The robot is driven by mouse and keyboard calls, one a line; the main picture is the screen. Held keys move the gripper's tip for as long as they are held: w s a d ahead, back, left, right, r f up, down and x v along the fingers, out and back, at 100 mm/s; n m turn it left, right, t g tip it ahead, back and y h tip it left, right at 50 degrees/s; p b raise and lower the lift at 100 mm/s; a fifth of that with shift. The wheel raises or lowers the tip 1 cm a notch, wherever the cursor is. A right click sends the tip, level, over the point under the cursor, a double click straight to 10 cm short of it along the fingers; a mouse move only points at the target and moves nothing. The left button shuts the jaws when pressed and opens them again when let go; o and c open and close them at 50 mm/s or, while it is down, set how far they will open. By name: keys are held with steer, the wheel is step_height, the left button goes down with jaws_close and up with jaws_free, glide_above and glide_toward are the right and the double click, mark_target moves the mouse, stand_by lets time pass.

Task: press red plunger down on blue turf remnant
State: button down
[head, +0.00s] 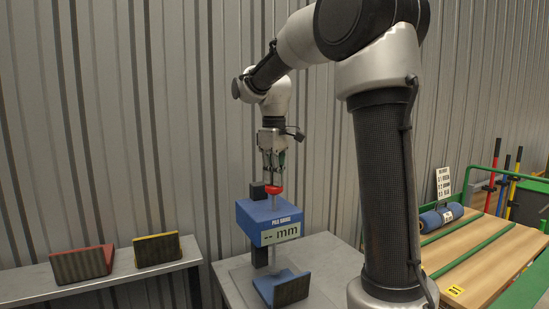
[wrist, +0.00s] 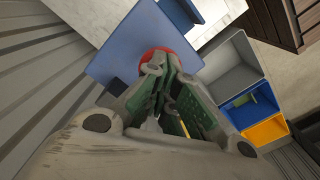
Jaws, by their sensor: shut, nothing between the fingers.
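The red plunger (head: 273,189) stands on top of the blue pile gauge (head: 262,217), whose display reads "-- mm". In the wrist view the red plunger (wrist: 158,53) shows as a round cap, partly hidden by the fingers, above the gauge's blue top (wrist: 120,50). My gripper (head: 272,178) is shut and empty, pointing down right over the plunger; I cannot tell whether it touches. The blue turf remnant (head: 284,288) sits low in front of the gauge on the grey table, with a blue edge and dark face.
A red-edged piece (head: 84,263) and a yellow-edged piece (head: 157,250) stand on a bench at left. A blue roll (head: 441,217) lies on a wooden table with green rails at right. Grey, blue and yellow bins (wrist: 266,130) show in the wrist view.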

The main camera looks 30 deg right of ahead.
steer(key=shift+f, duration=1.35)
steer(key=shift+r, duration=0.1)
step_height(320, 180, up, 15)
stand_by(0.5)
stand_by(0.3)
steer(key=s+f+m+t, duration=0.2)
steer(key=s+f, duration=0.6)
steer(key=s, duration=0.4)
steer(key=s+f+m+t, duration=0.2)
steer(key=s+f+m, duration=0.2)
steer(key=s+f, duration=0.5)
steer(key=s, duration=0.3)
steer(key=shift+s+d, duration=0.3)
